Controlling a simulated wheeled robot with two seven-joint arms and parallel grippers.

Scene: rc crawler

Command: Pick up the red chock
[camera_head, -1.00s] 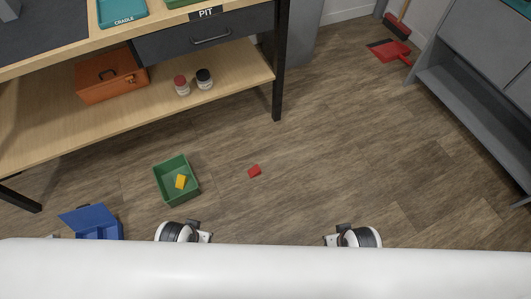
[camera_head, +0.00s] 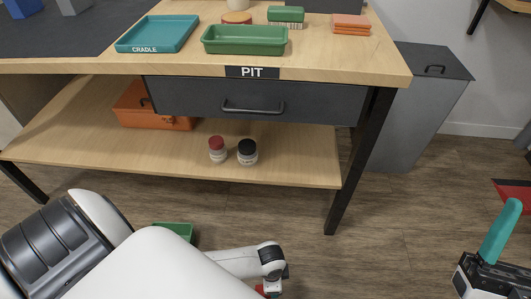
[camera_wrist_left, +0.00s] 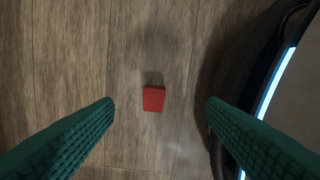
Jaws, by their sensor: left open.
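The red chock (camera_wrist_left: 153,98) lies on the wood floor in the left wrist view, near the middle of the picture. My left gripper (camera_wrist_left: 160,102) is open, with one green ribbed finger on each side of the chock as seen from above. Neither finger touches it. In the head view my left arm hides most of this floor area; a small red patch (camera_head: 261,289) shows by its wrist at the bottom edge. My right gripper (camera_head: 499,232) shows at the lower right with one teal finger visible; its jaw opening cannot be made out.
A green bin (camera_head: 174,230) on the floor is partly hidden behind my left arm. The workbench (camera_head: 380,62) stands ahead, with two jars and an orange toolbox (camera_head: 150,108) on its lower shelf. A grey bin (camera_head: 425,100) stands right of it. Floor between is clear.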

